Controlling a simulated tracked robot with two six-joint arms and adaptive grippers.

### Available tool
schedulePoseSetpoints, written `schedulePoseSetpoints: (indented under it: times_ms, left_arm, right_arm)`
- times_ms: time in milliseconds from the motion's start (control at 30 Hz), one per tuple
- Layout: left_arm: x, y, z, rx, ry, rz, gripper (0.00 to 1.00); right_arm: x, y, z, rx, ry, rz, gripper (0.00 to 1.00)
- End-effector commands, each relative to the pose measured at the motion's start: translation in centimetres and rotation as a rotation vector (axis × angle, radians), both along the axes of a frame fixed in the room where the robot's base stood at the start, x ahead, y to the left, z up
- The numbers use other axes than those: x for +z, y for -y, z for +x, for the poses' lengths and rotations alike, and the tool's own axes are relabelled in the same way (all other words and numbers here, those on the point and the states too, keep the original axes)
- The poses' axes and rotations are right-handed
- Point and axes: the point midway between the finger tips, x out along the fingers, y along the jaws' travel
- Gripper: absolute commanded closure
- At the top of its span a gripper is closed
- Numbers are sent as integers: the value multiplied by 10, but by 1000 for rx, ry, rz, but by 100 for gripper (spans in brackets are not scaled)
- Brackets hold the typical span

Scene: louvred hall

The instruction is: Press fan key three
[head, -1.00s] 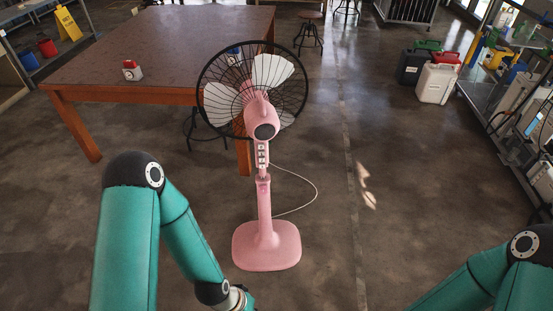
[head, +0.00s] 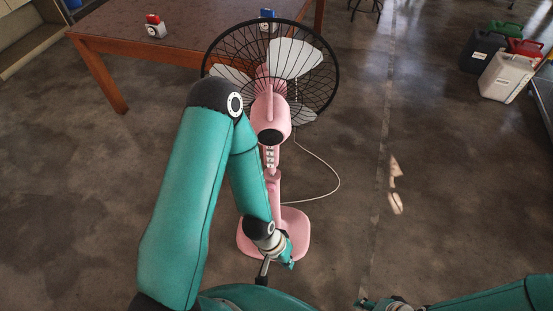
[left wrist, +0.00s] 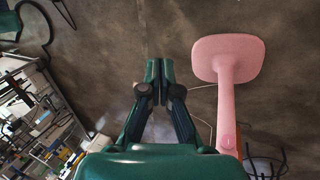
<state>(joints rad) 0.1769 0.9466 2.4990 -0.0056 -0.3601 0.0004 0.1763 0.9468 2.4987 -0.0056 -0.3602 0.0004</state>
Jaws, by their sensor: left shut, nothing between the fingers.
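The pink pedestal fan (head: 270,108) stands on the floor in the middle of the head view. Its key panel (head: 270,158) on the neck carries a short column of small pale keys; labels are too small to read. My left gripper (head: 290,264) is low in front of the fan's base (head: 303,232), well below the keys. In the left wrist view my left gripper (left wrist: 153,76) is shut and empty, with the fan's post (left wrist: 228,105) to its right and the keys out of sight. Part of my right gripper (head: 364,303) shows at the bottom edge, its jaws unclear.
A brown table (head: 185,38) stands behind the fan, with a red and white device (head: 154,26) and a blue one (head: 267,19) on it. A white cord (head: 325,163) loops right of the post. Jerrycans (head: 507,76) stand far right. Floor between is clear.

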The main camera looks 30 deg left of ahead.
Motion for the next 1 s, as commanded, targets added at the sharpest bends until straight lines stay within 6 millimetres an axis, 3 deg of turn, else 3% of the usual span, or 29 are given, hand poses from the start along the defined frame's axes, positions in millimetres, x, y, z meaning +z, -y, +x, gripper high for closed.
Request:
schedulePoseSetpoints:
  times_ms: [233, 400, 467, 567, 733, 900, 1000]
  left_arm:
    - [0, 0, 0, 0, 0, 0, 100]
    - [-7, -5, 8, 9, 32, -2, 100]
    - [-15, -11, 17, 21, 70, -5, 100]
    - [-31, -28, 43, 50, 181, -12, 100]
    - [-54, -75, 100, 115, 476, -30, 100]
    - [-51, -127, 137, 160, 790, -50, 100]
    - [-43, -149, 145, 168, 937, -65, 100]
  right_arm:
    - [0, 0, 0, 0, -1, 0, 58]
    - [-9, 0, 0, 0, 0, 0, 32]
    - [-20, 0, 0, 0, 0, 0, 32]
    - [-46, 0, 0, 0, 0, 0, 32]
    - [-107, 0, -1, -1, -1, 0, 32]
    - [-165, 0, -1, 0, -1, 0, 32]
    - [-191, 0, -1, 0, 0, 0, 32]
